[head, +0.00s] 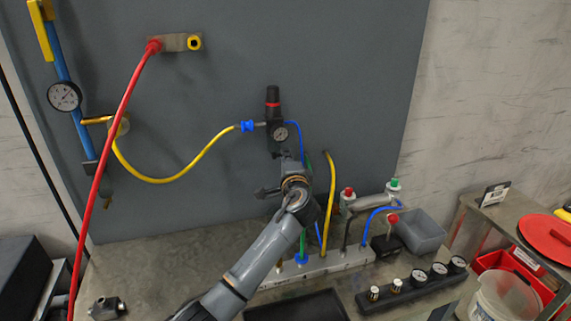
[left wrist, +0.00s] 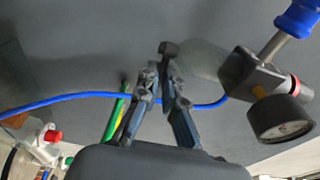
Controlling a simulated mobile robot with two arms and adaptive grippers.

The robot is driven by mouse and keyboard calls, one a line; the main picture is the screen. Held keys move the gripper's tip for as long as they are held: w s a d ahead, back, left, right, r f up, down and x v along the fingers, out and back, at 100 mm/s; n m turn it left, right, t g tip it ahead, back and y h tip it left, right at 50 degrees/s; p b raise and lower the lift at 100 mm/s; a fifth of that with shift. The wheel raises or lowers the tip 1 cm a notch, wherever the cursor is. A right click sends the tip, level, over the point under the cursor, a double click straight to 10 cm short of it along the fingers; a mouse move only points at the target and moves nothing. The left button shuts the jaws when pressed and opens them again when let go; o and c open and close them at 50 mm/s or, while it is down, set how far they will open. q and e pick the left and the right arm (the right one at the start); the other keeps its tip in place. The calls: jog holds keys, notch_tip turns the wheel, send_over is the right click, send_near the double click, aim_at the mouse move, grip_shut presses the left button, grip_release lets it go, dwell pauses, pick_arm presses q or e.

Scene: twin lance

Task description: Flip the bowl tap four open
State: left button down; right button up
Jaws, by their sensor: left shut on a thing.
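The filter-regulator (head: 273,108) is mounted on the grey wall panel, with a black knob, a red ring and a round gauge. It also shows in the left wrist view, upper right, with its black body (left wrist: 252,75) and gauge (left wrist: 282,118). A pale, see-through bowl (left wrist: 200,58) extends from the body. At its end is a small dark tap (left wrist: 168,48). My left gripper (head: 286,162) is just below the regulator. In the left wrist view its fingertips (left wrist: 163,72) are closed together on the tap, which they partly cover. My right gripper is not in view.
A blue hose (left wrist: 75,97) passes behind the fingers, and a green hose (left wrist: 116,112) is close by. A yellow hose (head: 327,185) drops to the white manifold (head: 330,262) on the bench. A grey bin (head: 420,232) and a row of gauges (head: 418,278) stand to the right.

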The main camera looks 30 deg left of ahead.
pick_arm(q)
jog(key=shift+w+a+n+g+y+b, duration=0.1)
jog(key=shift+w+n+g+y+b, duration=0.15)
jog(key=shift+n+g+y+b, duration=0.6)
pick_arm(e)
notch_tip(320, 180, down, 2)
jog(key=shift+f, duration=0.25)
pick_arm(q)
jog(key=c, duration=1.8)
grip_release()
jog(key=shift+o, duration=0.2)
jog(key=v, duration=1.2)
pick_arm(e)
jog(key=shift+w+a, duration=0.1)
pick_arm(q)
jog(key=shift+w, duration=0.1)
